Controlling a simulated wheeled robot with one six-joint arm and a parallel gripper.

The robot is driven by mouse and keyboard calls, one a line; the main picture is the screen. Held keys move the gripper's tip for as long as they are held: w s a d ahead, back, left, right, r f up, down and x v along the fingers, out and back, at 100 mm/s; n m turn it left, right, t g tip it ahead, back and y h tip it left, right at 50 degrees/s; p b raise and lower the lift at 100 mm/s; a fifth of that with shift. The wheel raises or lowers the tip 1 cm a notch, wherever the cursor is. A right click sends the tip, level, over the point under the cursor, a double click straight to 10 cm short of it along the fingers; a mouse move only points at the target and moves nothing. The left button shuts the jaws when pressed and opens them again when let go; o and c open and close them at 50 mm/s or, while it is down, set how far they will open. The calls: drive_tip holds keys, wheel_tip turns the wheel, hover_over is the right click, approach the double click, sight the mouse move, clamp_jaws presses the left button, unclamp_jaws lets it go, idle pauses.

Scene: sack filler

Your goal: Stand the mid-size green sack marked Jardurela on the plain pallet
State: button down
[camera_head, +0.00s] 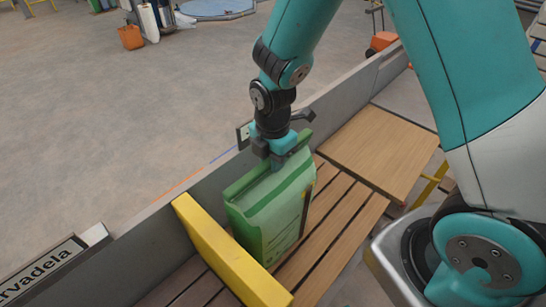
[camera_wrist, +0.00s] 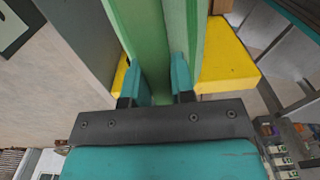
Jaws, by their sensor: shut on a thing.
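The green sack (camera_head: 272,205) is upright in the head view, with a pale band across its face and a dark strip near its right edge. I cannot read a name on it. My gripper (camera_head: 281,150) is shut on its top edge from above. In the wrist view, the two teal fingers of my gripper (camera_wrist: 157,78) pinch the green sack (camera_wrist: 150,30). The sack is over the slatted wooden pallet (camera_head: 340,215), just right of a yellow bar (camera_head: 225,250). Its lower left is hidden by the bar, so I cannot tell whether its base touches the slats.
A long grey wall (camera_head: 150,228) runs along the far side. A flat wooden board (camera_head: 380,150) lies beyond the slats at right. Bare slats show right of the sack. The yellow bar also shows in the wrist view (camera_wrist: 228,65).

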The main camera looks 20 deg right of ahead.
drive_tip(key=c, duration=0.9)
unclamp_jaws()
wheel_tip(320, 180, up, 18)
drive_tip(key=shift+f+b, duration=0.25)
drive_tip(key=shift+b, duration=0.75)
drive_tip(key=s+a+m+y, duration=0.1)
drive_tip(key=s+m, duration=0.4)
drive_tip(key=s, duration=0.1)
drive_tip(key=s+a+r+m+y, duration=0.1)
drive_tip(key=s+a+m, duration=0.1)
drive_tip(key=s+m, duration=0.3)
drive_tip(key=s+a+r+m+y, duration=0.1)
drive_tip(key=s+m+y, duration=0.1)
drive_tip(key=s+m, duration=0.3)
drive_tip(key=shift+s+a, duration=0.2)
drive_tip(key=shift+s, duration=0.8)
